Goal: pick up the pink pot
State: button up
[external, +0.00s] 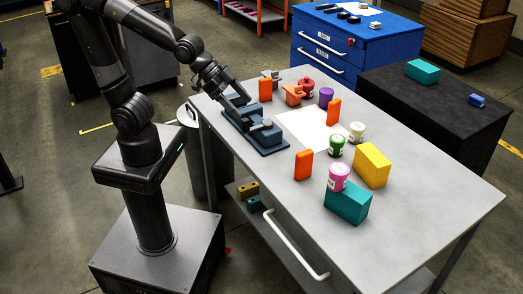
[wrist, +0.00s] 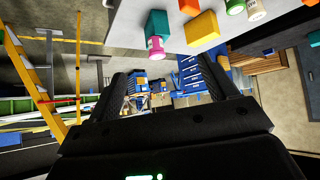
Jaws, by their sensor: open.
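The pink pot (external: 339,177) has a white label and appears to stand upright on top of a teal block (external: 350,206) near the front of the grey table. It also shows in the wrist view (wrist: 156,48), at the top beyond my fingers, against the teal block (wrist: 158,24). My gripper (external: 246,98) is above the blue vise-like fixture at the table's left end, well away from the pot. In the wrist view my gripper (wrist: 168,82) has its two fingers wide apart with nothing between them.
A blue fixture (external: 264,139) lies below my gripper. Orange blocks (external: 303,165), a green pot (external: 337,146), a white pot (external: 356,132) and a yellow block (external: 373,164) stand near the pink pot. A red pot (external: 306,88) and purple cylinder (external: 326,97) are farther back. The right tabletop is clear.

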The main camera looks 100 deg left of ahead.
jog(key=w+d+f+t, duration=0.2)
jog(key=w+f, duration=0.1)
jog(key=w, duration=0.5)
jog(key=w+d+f+t, duration=0.1)
jog(key=w+f+t, duration=0.15)
jog(key=w, duration=0.55)
jog(key=t, duration=0.5)
send_near(346, 169)
jog(key=shift+y, duration=0.4)
jog(key=w, duration=1)
jog(key=shift+d+f, duration=0.2)
jog(key=shift+f, duration=0.1)
jog(key=c, duration=1.2)
jog(key=shift+c, duration=0.2)
jog(key=shift+r, duration=0.1)
